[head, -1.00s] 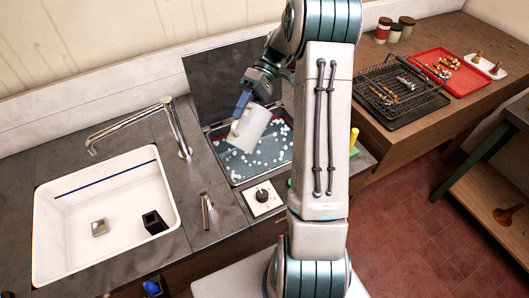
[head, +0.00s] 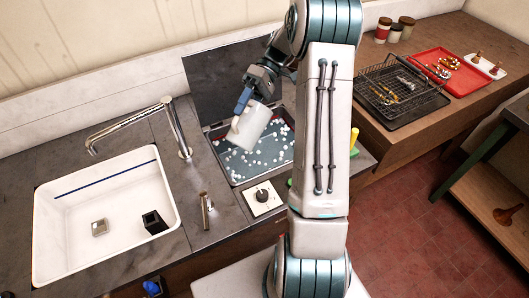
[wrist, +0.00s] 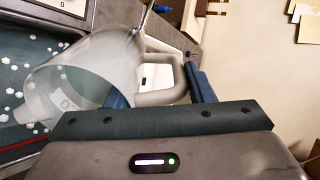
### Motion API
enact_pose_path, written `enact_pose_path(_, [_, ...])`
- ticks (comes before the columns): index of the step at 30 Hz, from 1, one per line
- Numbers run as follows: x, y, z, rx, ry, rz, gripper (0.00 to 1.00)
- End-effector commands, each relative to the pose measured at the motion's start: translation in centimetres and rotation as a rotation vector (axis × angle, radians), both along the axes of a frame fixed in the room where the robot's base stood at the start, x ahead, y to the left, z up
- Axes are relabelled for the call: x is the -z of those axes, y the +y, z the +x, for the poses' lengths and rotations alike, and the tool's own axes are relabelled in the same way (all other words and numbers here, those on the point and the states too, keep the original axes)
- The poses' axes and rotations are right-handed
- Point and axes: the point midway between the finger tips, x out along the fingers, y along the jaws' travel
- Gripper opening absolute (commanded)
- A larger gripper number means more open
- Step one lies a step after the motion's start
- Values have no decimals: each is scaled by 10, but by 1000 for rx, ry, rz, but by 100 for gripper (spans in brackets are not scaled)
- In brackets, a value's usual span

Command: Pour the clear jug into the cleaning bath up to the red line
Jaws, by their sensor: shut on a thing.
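The clear jug (head: 250,126) is whitish and see-through, tilted over the cleaning bath with its mouth toward the lower left. My gripper (head: 242,102) is shut on its handle; the jug (wrist: 85,75) and the handle (wrist: 165,82) also show in the wrist view, the handle between the blue fingers. The cleaning bath (head: 214,146) is a steel-rimmed basin with blue-green contents and many white bits. A stretch of the red line (wrist: 20,141) shows at the lower left of the wrist view. I cannot tell whether anything is left in the jug.
A white sink (head: 95,225) with a tap (head: 178,135) lies left of the bath. A white dial plate (head: 263,198) sits at its front edge. The raised dark lid (head: 218,78) stands behind it. A wire basket (head: 400,90) and red tray (head: 452,70) are on the right bench.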

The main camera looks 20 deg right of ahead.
Motion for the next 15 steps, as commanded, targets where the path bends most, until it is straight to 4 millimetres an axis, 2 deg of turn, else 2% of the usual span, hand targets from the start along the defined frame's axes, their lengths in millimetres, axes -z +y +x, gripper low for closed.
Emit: enact_pose_path(15, [-7, -5, 3, -1, 36, 61, 0])
